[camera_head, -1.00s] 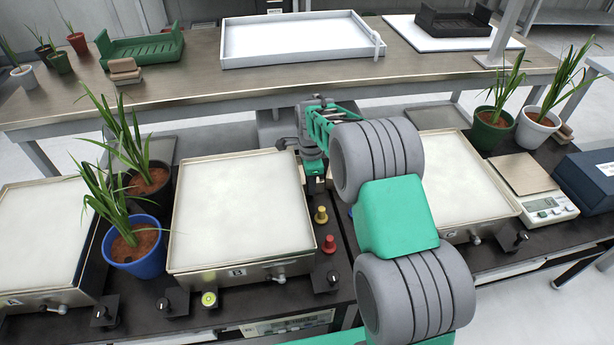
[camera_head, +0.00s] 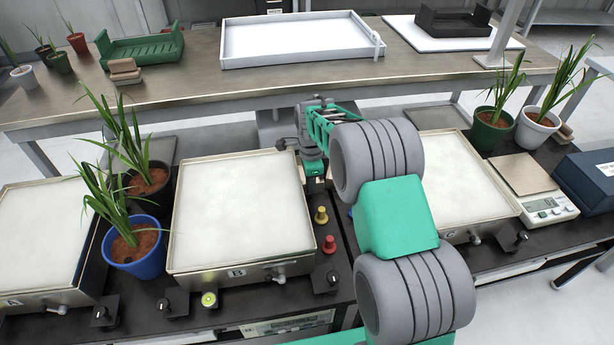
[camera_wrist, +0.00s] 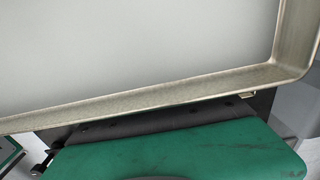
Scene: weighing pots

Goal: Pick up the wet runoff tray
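Three shallow metal-rimmed trays with pale inner surfaces stand in a row: tray A (camera_head: 41,236) at left, tray B (camera_head: 240,210) in the middle and tray C (camera_head: 458,185) at right. I cannot tell from the surfaces which is wet. My gripper (camera_head: 308,158) is by the far right corner of tray B, partly hidden by my own arm. In the wrist view, a metal tray rim (camera_wrist: 190,98) with a pale floor lies close across the picture. My fingers do not show clearly there, so I cannot tell whether they are open or touching the rim.
Potted plants (camera_head: 136,245) stand between trays A and B. Knobs (camera_head: 328,245) line the bench front. A scale (camera_head: 535,190), more pots (camera_head: 490,125) and a dark blue box (camera_head: 588,178) are at right. A white tray (camera_head: 300,55) and a green crate (camera_head: 142,52) are on the back table.

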